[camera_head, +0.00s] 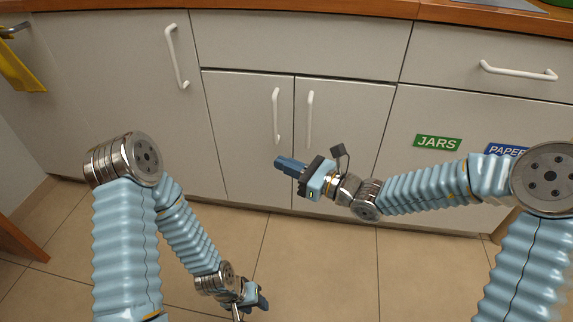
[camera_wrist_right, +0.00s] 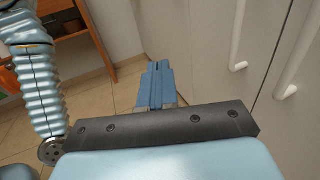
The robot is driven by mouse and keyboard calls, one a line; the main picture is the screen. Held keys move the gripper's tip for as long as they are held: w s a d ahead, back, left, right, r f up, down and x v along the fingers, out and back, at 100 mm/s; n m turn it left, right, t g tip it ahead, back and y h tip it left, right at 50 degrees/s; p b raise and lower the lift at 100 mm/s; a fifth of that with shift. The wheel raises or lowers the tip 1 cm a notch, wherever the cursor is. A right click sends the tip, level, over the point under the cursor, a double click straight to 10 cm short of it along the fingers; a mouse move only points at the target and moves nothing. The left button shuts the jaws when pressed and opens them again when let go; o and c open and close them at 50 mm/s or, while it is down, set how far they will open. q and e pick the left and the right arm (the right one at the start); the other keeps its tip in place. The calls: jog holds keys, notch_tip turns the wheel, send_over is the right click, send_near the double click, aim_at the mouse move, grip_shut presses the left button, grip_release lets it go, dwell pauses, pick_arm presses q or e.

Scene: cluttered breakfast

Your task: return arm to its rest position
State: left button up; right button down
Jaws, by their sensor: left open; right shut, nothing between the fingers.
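My right gripper (camera_head: 280,162) is in the middle of the head view, in front of the grey cabinet doors, pointing left. Its blue fingers are together with nothing between them, and they also show in the right wrist view (camera_wrist_right: 157,82). My left gripper (camera_head: 262,300) hangs low near the bottom edge of the head view, above the tiled floor. It is small and partly hidden by its own wrist, and it is open with no object visible in it. Both of my arms are light blue and ribbed.
Grey cabinets with white handles (camera_head: 276,115) stand ahead under a wooden countertop (camera_head: 300,12). A green JARS label (camera_head: 437,142) and a blue PAPER label (camera_head: 505,150) are at right. A yellow cloth (camera_head: 18,68) hangs at left. Tiled floor (camera_head: 320,260) below is clear.

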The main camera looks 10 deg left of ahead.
dwell(0.3)
jog(key=s+d+f+n+g+h+p, duration=0.2)
jog(key=s+f+n+g+h, duration=0.15)
jog(key=s+f, duration=0.3)
jog(key=s+d+f+n+g+h+p, duration=0.2)
jog(key=s+f+n+g, duration=0.25)
jog(key=f, duration=0.35)
jog(key=s+d+f+n+t+h+p, duration=0.1)
jog(key=s+d+f+n+h+p, duration=0.4)
jog(key=s+d+f+n, duration=0.5)
jog(key=shift+d+f+n+h+p, duration=0.3)
jog(key=shift+d+n+h, duration=0.55)
jog(key=shift+d+n, duration=0.8)
jog(key=shift+r, duration=0.1)
